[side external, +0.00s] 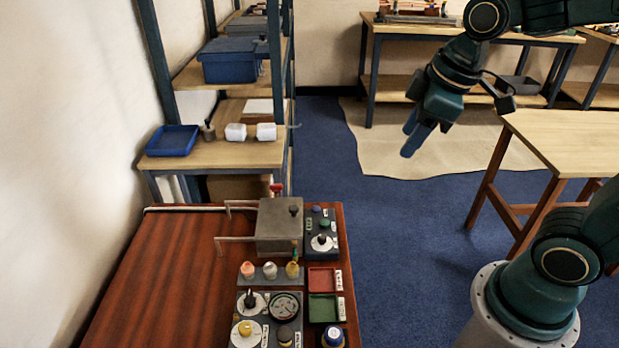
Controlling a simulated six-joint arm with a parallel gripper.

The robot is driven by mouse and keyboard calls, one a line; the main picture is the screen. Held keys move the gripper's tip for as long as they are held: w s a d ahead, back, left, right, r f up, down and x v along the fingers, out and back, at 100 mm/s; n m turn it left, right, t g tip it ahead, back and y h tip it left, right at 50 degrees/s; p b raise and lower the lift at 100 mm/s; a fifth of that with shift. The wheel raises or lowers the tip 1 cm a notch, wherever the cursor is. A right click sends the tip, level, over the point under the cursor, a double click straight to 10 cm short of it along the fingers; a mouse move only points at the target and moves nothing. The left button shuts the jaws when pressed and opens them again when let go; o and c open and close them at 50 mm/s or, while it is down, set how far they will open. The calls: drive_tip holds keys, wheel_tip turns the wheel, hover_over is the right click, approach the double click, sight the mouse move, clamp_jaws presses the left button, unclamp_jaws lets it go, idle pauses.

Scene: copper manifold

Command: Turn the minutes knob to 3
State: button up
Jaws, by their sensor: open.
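The minutes knob cannot be picked out, as the labels are too small to read. A grey panel at the front of the red-brown table (150,285) carries a dark knob on a white dial (250,301), a yellow knob on a white dial (246,330), a dark and yellow knob (285,336) and a round gauge (286,306). A second panel farther back has another dark knob on a white dial (322,242). My gripper (412,140) is open and empty, up in the air to the right of the table, pointing down-left and apart from every knob.
A grey box (279,226) with thin pipes stands behind the front panel. A red tray (322,279) and a green tray (323,308) lie on the right. Shelves (215,153) stand at the back left. The table's left part is clear.

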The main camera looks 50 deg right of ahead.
drive_tip(key=w+f+n+g, duration=0.2)
drive_tip(key=w+f+n, duration=0.55)
drive_tip(key=w, duration=0.25)
drive_tip(key=n+g, duration=0.2)
drive_tip(key=n, duration=0.5)
hover_over(322, 235)
wheel_tip(322, 235, down, 14)
drive_tip(key=f, duration=0.1)
drive_tip(key=shift+s+r, duration=0.1)
drive_tip(key=shift+r, duration=0.15)
drive_tip(key=shift+f, duration=6.85)
drive_tip(key=shift+c, duration=0.4)
clamp_jaws()
